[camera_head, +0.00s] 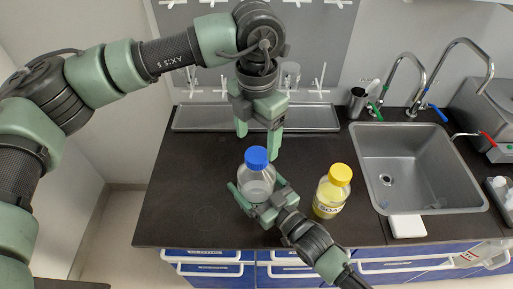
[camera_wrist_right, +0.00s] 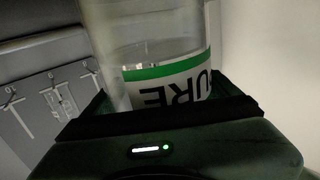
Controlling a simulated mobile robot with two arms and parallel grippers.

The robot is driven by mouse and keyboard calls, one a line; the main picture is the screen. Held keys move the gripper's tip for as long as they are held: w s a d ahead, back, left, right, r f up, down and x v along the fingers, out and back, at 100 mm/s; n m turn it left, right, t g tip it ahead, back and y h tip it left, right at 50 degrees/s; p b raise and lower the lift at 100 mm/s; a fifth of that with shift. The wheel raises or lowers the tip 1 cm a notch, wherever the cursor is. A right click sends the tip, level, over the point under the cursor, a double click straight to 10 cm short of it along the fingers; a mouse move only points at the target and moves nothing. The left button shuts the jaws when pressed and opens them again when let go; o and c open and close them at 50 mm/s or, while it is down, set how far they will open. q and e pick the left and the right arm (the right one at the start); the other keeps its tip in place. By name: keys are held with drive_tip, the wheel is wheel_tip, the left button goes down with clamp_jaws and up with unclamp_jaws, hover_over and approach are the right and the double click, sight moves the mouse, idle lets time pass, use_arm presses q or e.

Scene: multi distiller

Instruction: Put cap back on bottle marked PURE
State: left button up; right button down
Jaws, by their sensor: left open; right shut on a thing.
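The clear bottle (camera_head: 255,184) stands on the dark counter, with a blue cap (camera_head: 256,158) on its top. In the right wrist view the bottle (camera_wrist_right: 150,60) shows a green-edged label (camera_wrist_right: 172,85) reading "URE", partly cut off. My right gripper (camera_head: 256,199) is shut on this bottle low on its body. My left gripper (camera_head: 258,138) is open and empty, pointing down just behind and above the blue cap. I cannot tell whether the cap is fully screwed down.
A yellow-capped bottle (camera_head: 331,191) with yellow contents stands right of the right gripper. A sink (camera_head: 418,165) with taps is at the right. A drying rack with a tray (camera_head: 205,118) stands behind. The counter's left part is clear.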

unclamp_jaws()
drive_tip(key=b+v, duration=0.1)
drive_tip(key=v, duration=0.5)
drive_tip(key=shift+s+d+f+b, duration=0.15)
drive_tip(key=shift+s+d+b, duration=0.05)
drive_tip(key=shift+s+b, duration=0.1)
use_arm(q)
drive_tip(key=shift+r, duration=2.55)
use_arm(e)
drive_tip(key=shift+s+d, duration=0.35)
drive_tip(key=shift+s, duration=0.05)
